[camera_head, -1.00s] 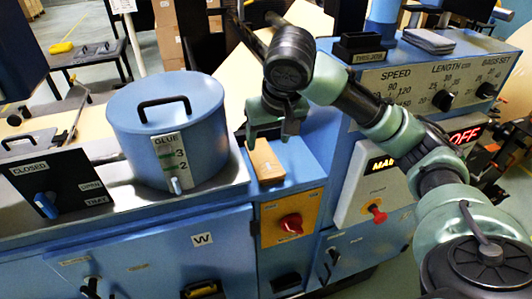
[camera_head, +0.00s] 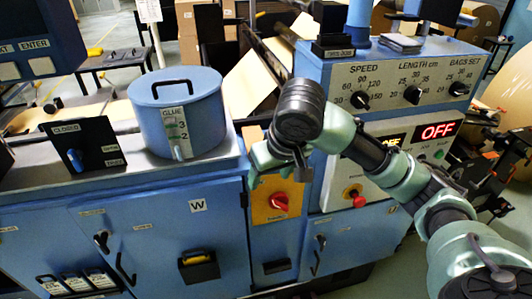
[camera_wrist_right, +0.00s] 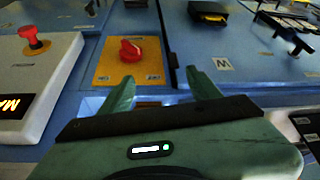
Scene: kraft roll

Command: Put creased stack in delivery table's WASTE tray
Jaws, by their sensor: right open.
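My right gripper (camera_head: 277,172) is open, in front of the orange panel (camera_head: 264,207) with the red knob (camera_head: 279,202). In the right wrist view its two fingers (camera_wrist_right: 160,82) are spread with nothing between them, and the red knob (camera_wrist_right: 130,49) shows beyond them. A tan flat piece (camera_head: 252,134) shows partly behind the gripper, in the gap right of the glue pot; I cannot tell whether it is the creased stack. I cannot make out the delivery table or its WASTE tray. My left gripper is not in view.
The blue glue pot (camera_head: 178,115) stands on the machine top, with a black CLOSED/OPEN panel (camera_head: 85,147) to its left. The SPEED and LENGTH control panel (camera_head: 400,88) is at right. A red button (camera_head: 355,195) is right of the gripper. Grey sheets (camera_head: 400,43) lie on top.

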